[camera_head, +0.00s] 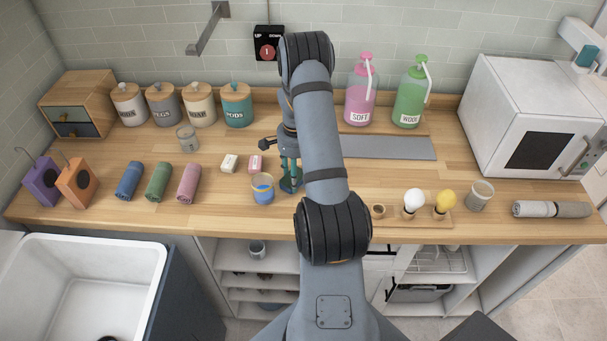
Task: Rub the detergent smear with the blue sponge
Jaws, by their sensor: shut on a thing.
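My gripper (290,176) points down at the counter, left of my arm's links. Its teal fingers are shut on a small dark blue thing (290,186), which looks like the blue sponge, low at the counter top. Fingers and arm hide much of it. A glass jar (263,189) with something blue inside stands close to the left of the fingertips. I cannot make out a detergent smear; my arm covers part of the counter.
A white block (229,164) and a pink block (255,164) lie left of my gripper. A grey mat (388,147) lies behind and right of my arm. A board with a white bulb (413,201) and a yellow bulb (445,201) stands right. Rolled towels (158,182) lie left.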

